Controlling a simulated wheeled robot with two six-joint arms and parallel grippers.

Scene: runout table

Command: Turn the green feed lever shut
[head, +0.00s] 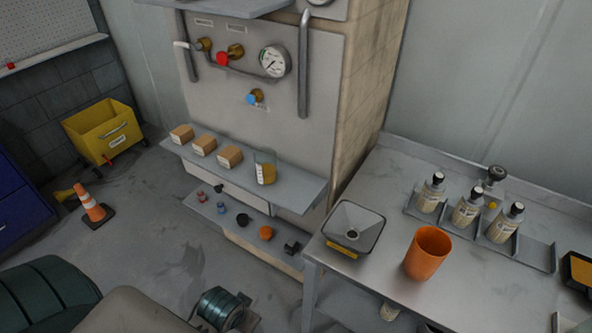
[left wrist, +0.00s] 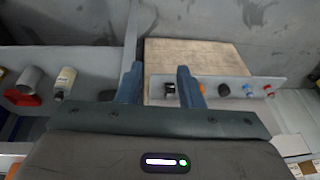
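I cannot make out a green lever in either view. In the head view the grey panel (head: 240,115) carries brass valves: one at the upper left (head: 205,44) beside a whitish handle (head: 181,44), and another (head: 236,51) near a red knob (head: 222,59). A blue-handled valve (head: 253,97) sits lower, below a round gauge (head: 273,62). My left gripper (left wrist: 157,82) shows in the left wrist view with its two blue-grey fingers apart and nothing seen held between them. My right gripper is in neither view.
A shelf (head: 300,188) below the panel holds boxes and a beaker (head: 265,168); a lower shelf (head: 265,250) holds small parts. At right, a metal table (head: 385,210) bears a hopper (head: 353,230), an orange cup (head: 428,254) and bottles. A yellow bin (head: 102,131) and cone (head: 93,208) stand left.

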